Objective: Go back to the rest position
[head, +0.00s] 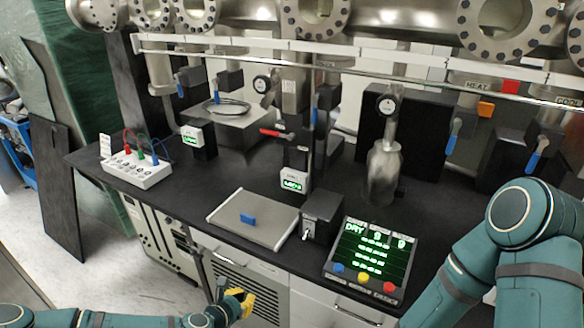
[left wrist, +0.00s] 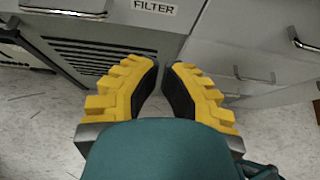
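My left gripper (head: 238,300) is low in front of the bench, at the bottom of the head view, beside a grey vented cabinet front. In the left wrist view its two yellow fingers with black pads (left wrist: 161,72) point at the cabinet fronts. The fingers lean towards each other with a narrow gap at the tips. Nothing is between them. My right arm (head: 520,235) is bent at the right side of the head view, over the bench's right part. Its gripper is out of view.
Drawer handles (left wrist: 305,38) stick out near my left gripper. Floor (head: 90,270) is clear at left.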

